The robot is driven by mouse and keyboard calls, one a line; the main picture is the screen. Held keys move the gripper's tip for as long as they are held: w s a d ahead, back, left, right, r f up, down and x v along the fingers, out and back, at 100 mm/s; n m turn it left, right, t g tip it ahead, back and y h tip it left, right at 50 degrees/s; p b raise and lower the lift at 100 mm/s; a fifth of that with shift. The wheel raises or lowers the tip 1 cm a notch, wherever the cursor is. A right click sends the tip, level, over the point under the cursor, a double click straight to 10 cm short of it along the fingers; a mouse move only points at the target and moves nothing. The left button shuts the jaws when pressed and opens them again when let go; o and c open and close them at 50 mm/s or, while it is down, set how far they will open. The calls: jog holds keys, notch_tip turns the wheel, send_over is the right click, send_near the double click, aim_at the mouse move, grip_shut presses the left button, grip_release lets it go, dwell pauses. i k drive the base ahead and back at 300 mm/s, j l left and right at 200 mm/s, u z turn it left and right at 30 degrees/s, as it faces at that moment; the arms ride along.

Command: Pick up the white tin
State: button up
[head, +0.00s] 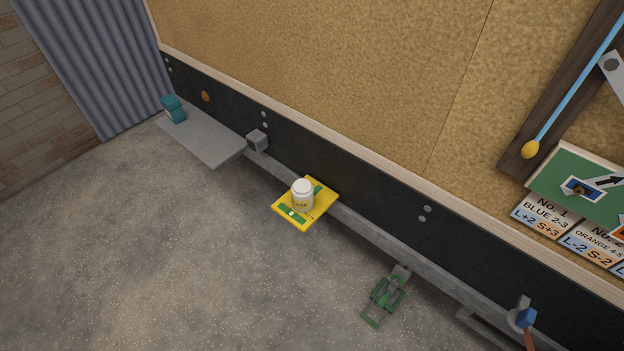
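The white tin (302,193) is a small round white container with a lid and a label with yellow on its front. It stands upright on a yellow plate (325,206) with green markings, which juts out from the grey rail along the foot of the wall. My gripper is not in view.
A grey shelf (207,140) at the left carries a teal object (173,108). A green metal frame (384,298) sticks out from the rail at lower right, and a blue-topped fitting (525,317) is farther right. The speckled grey floor in front is clear.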

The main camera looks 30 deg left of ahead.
aim_at(302, 189)
jog(key=u, duration=1.45)
jog(key=i+l+u, duration=0.1)
jog(key=i+u, duration=0.25)
jog(key=i, duration=0.45)
